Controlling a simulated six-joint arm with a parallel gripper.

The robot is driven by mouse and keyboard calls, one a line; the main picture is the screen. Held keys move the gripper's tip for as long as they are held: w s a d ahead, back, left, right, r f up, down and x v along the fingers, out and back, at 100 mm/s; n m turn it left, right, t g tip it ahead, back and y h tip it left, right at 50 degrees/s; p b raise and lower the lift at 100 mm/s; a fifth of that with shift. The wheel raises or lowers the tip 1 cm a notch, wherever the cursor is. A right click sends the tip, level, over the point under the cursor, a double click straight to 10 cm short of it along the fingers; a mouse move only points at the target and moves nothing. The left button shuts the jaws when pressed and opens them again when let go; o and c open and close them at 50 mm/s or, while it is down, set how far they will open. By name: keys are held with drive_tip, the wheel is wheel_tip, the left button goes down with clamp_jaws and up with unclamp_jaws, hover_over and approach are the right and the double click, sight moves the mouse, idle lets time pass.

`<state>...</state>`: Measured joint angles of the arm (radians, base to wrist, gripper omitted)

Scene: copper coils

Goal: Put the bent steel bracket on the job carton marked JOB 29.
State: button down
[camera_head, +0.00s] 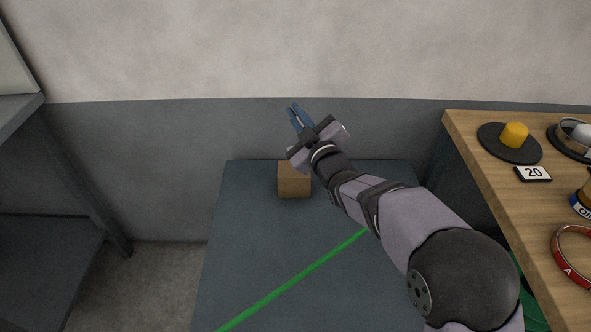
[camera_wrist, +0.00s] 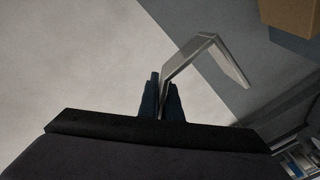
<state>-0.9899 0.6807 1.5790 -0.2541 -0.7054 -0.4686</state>
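The bent steel bracket (camera_wrist: 207,52) shows in the wrist view as a grey, angled strip. My gripper (camera_wrist: 160,92) is shut on one end of it, and the rest sticks out beyond the dark blue fingers. In the head view my gripper (camera_head: 299,117) is raised in front of the wall, and the bracket cannot be made out clearly there. A small brown carton (camera_head: 294,183) stands on the dark table below my gripper, partly covered by my arm. A brown carton also shows at the top right of the wrist view (camera_wrist: 292,14). No JOB 29 marking is legible.
The dark table (camera_head: 255,240) has a green line (camera_head: 290,284) and is mostly clear. Grey shelving (camera_head: 45,250) stands at left.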

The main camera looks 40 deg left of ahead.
wheel_tip(320, 180, up, 4)
drive_tip(key=a, duration=0.3)
wheel_tip(320, 180, down, 12)
drive_tip(key=b, duration=0.1)
drive_tip(key=shift+w+f+g, duration=0.15)
drive_tip(key=shift+w+g, duration=0.15)
drive_tip(key=shift+w, duration=0.05)
idle(0.3)
drive_tip(key=shift+a, duration=0.1)
drive_tip(key=c, duration=2.3)
unclamp_jaws()
drive_tip(key=shift+f, duration=0.2)
drive_tip(key=o, duration=0.3)
drive_tip(key=shift+r, duration=0.1)
